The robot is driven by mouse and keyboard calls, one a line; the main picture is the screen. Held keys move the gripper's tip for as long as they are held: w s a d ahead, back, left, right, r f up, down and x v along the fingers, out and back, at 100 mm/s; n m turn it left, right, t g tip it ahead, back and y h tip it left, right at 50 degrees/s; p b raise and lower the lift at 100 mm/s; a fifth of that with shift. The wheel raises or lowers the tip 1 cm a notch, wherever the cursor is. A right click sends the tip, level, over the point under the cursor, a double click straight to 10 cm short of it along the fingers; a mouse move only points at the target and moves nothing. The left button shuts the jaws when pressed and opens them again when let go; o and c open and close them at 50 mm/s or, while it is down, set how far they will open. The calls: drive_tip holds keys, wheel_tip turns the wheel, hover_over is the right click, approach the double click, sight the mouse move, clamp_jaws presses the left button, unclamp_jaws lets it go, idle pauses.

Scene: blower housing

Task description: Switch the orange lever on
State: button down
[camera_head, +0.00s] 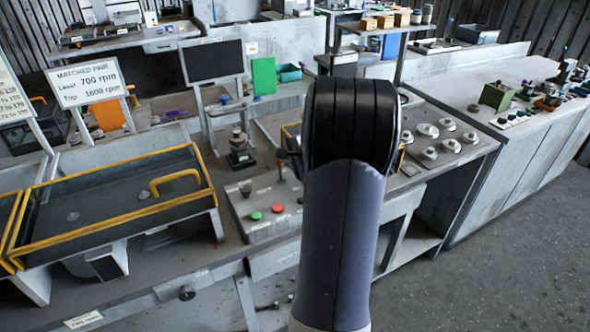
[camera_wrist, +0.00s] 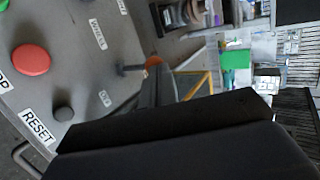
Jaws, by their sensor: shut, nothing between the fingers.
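The orange lever shows in the wrist view as an orange knob (camera_wrist: 153,61) on a dark stem that stands out from a grey control panel (camera_wrist: 85,75). My gripper (camera_wrist: 151,84) is shut and empty, its narrow dark tip close beside the knob. I cannot tell whether they touch. In the head view the grey panel (camera_head: 243,209) sits on the bench, and the lever (camera_head: 280,155) is small at its back edge, close to my arm. My arm hides the gripper there. The lever's exact setting is unclear.
The panel has a red button (camera_wrist: 31,60), a green button (camera_head: 256,215) and a dark RESET knob (camera_wrist: 63,113). A yellow-edged tray cover (camera_head: 178,181) lies at left. A small dark device (camera_head: 240,152) stands behind the panel. A plate with several round knobs (camera_head: 446,140) is at right.

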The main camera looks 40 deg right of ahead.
drive_tip(key=shift+w+d+r+g+p, duration=0.2)
drive_tip(key=shift+w+g+p, duration=0.1)
drive_tip(key=shift+w+p, duration=0.3)
drive_tip(key=shift+w+d+r+g+p, duration=0.1)
drive_tip(key=shift+w+r+g+p, duration=0.15)
drive_tip(key=shift+w+p, duration=0.3)
drive_tip(key=shift+w+f+g, duration=0.2)
drive_tip(key=shift+f+g, duration=0.05)
drive_tip(key=shift+f, duration=0.05)
drive_tip(key=shift+r, duration=0.2)
drive_tip(key=shift+r+p, duration=0.35)
drive_tip(key=shift+r, duration=0.35)
